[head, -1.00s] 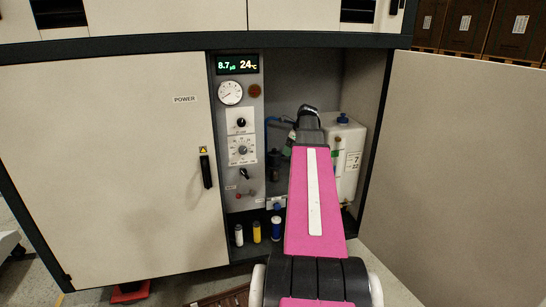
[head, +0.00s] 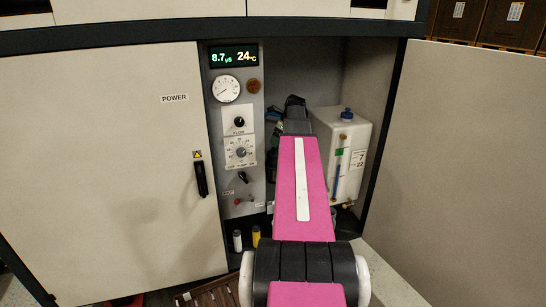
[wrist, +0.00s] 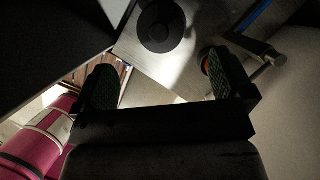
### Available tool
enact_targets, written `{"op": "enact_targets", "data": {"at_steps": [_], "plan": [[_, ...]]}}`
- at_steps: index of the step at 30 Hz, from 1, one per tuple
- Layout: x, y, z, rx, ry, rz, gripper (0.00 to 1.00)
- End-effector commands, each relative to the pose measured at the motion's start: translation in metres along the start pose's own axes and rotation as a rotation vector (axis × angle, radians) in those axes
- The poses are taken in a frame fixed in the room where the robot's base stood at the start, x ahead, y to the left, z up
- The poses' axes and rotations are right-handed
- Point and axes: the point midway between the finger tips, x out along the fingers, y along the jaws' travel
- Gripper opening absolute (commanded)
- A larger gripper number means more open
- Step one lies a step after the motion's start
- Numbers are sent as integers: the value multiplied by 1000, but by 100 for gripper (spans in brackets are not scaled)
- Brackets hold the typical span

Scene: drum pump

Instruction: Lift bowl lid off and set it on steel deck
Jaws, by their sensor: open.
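My gripper (wrist: 163,84) is open and empty in the wrist view, with its two dark fingers wide apart. A dark round disc with a raised centre (wrist: 160,26) shows ahead of the fingers on a pale surface, apart from them. I cannot tell whether it is the bowl lid or a knob. In the head view my pink arm reaches into the open cabinet and hides its fingers and much of the middle of the bay. No bowl or lid can be made out there. The steel deck cannot be clearly made out.
A white tank (head: 338,150) with a blue cap stands right of my arm. The control panel (head: 240,150) with gauge and knobs is on the left. Small bottles (head: 238,240) stand below it. The open door (head: 470,170) bounds the right side.

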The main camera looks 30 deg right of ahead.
Motion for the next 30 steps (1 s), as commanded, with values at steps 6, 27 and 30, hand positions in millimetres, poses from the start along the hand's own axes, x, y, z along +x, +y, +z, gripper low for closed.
{"op": "enact_targets", "data": {"at_steps": [6, 27, 30], "plan": [[29, 0, 0, 0, 1, 1, 99], [83, 1, 0, 0, 0, -1, 99], [83, 1, 0, 0, 0, -1, 96]]}}
